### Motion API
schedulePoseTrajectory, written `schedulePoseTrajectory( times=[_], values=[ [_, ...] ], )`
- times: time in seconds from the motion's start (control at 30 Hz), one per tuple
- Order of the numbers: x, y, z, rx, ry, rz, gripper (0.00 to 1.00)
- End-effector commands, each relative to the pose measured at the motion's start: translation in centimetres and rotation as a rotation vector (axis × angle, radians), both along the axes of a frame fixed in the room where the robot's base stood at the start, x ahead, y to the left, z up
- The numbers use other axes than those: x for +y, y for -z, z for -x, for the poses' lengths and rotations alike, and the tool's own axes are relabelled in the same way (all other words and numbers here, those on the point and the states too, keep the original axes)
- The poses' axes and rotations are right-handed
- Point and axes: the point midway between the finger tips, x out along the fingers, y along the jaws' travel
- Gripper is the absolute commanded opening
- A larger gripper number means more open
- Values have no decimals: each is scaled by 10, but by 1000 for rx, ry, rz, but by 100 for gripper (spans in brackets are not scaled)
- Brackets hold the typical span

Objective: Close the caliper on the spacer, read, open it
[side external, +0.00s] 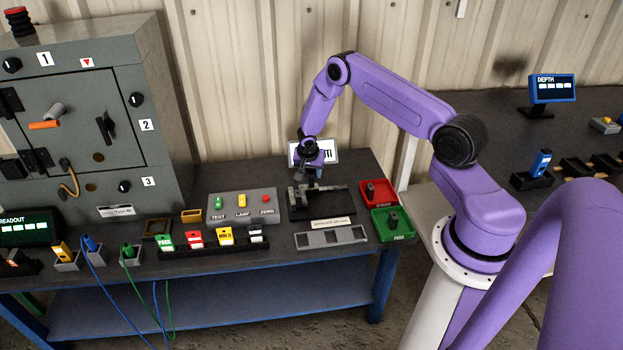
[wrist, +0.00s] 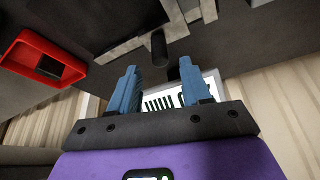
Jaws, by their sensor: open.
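The grey metal caliper (side external: 300,198) lies on a black base (side external: 335,207) on the bench. In the wrist view its grey metal parts (wrist: 128,38) cross the top of the picture. A dark upright cylinder (wrist: 158,46) stands by them, just beyond the gap between my fingertips; I cannot tell whether it is a knob of the caliper or the spacer. My gripper (side external: 314,174) is low over the caliper. Its blue fingers (wrist: 158,76) are open and apart, with nothing held. A white display (side external: 330,156) stands behind, partly hidden by my gripper; its reading is not legible.
A red tray (side external: 380,199) and a green tray (side external: 404,229) stand to the right, each holding a small dark piece. A grey button box (side external: 262,207) stands left, and a grey slotted plate (side external: 330,238) lies in front. A grey cabinet (side external: 160,135) rises at far left.

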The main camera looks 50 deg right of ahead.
Motion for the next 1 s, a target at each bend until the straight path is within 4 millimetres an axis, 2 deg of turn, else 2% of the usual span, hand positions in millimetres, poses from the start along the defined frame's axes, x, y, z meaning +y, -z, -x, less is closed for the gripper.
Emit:
schedulePoseTrajectory(
  times=[0.1, 0.3, 0.5, 0.8, 0.93, 0.97, 1.0],
  values=[
    [-6, 18, -3, 1, 0, 0, 48],
    [-14, 38, -7, 1, 0, 0, 48],
    [-17, 47, -9, 0, 1, 0, 48],
    [-18, 48, -9, 0, 0, 0, 48],
    [-18, 48, -9, 0, 0, 0, 5],
    [-18, 48, -9, 0, 0, 0, 0],
    [-18, 48, -9, 0, 0, 0, 0]
  ],
)
